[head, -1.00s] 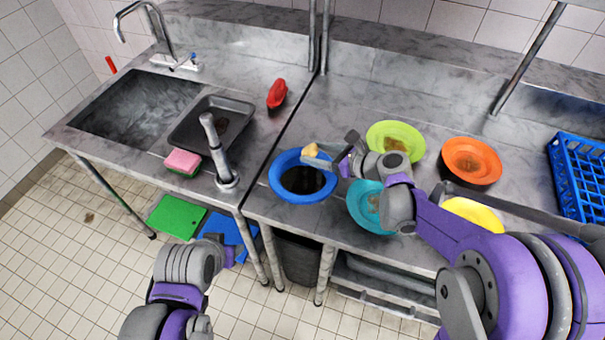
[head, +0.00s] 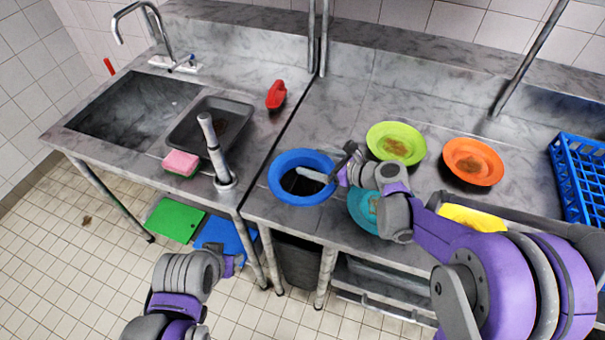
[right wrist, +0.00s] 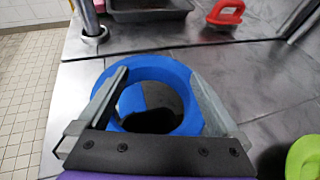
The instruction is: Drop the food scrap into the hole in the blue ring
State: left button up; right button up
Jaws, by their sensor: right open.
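The blue ring (head: 279,183) sits in the counter near its front edge, around a dark hole (head: 298,184). My right gripper (head: 327,162) is open over the ring, with one finger reaching across the hole. In the right wrist view the open fingers lie on either side of the ring (right wrist: 160,66), and nothing is held between them. The hole (right wrist: 155,112) looks dark, with a blue patch inside. The food scrap does not show in either view now. My left arm's end (head: 228,263) is low, in front of the counter; its fingers cannot be made out.
A lime plate (head: 396,130), an orange plate (head: 473,150), a teal plate (head: 359,210) and a yellow plate (head: 470,216) lie right of the ring. A blue rack (head: 580,180) stands at far right. A grey tray (head: 183,140) and pink sponge (head: 181,161) are left.

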jog(key=v, duration=1)
jog(key=shift+s+d+b, duration=0.2)
jog(key=shift+d+b, duration=0.1)
jog(key=shift+d, duration=0.05)
jog(key=shift+s, duration=0.1)
jog(key=s+f+n+h, duration=0.1)
jog(key=s+n, duration=0.3)
jog(key=s+f+n+g+h, duration=0.1)
jog(key=s+n+h, duration=0.1)
jog(key=s+n, duration=0.2)
jog(key=s+d+f+n+g+h, duration=0.1)
jog(key=s+f+n+h, duration=0.1)
jog(key=s+n, duration=0.2)
jog(key=shift+n, duration=0.3)
jog(key=s+d+f+n+h, duration=0.2)
jog(key=s+d+n+h, duration=0.3)
jog(key=n, duration=0.7)
jog(key=s+d, duration=0.2)
jog(key=s, duration=0.2)
jog(key=shift+f+n+h, duration=0.2)
jog(key=shift+n+h, duration=0.1)
jog(key=shift+h, duration=0.1)
